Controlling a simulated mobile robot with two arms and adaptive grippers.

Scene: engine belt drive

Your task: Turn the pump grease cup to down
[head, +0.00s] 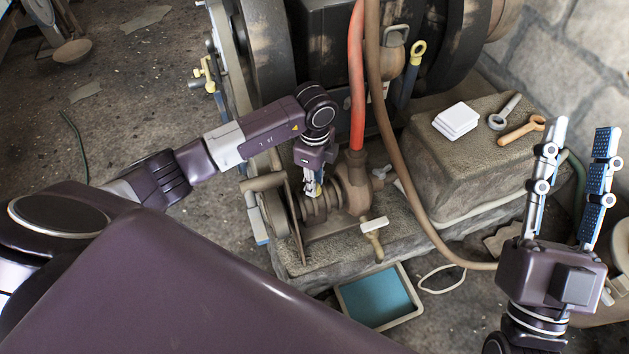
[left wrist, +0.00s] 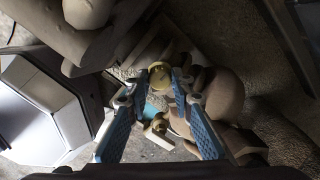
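The pump grease cup is a small brass cap (left wrist: 160,74) on the pump (head: 353,185); in the head view it is mostly hidden by my left gripper. My left gripper (head: 314,187) points down at the pump. In the left wrist view its two fingertips (left wrist: 156,84) stand apart, one on each side of the brass cap. A gap seems to show beside the cap; contact is not clear. My right gripper (head: 582,140) is open and empty, fingers up, at the far right.
A brass tap with a pale handle (head: 374,224) sticks out right of the cup. A red hose (head: 356,80) and a brown hose (head: 385,130) run close by. A blue tray (head: 380,297) lies below. A stone block (head: 470,165) holds white pads and two tools.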

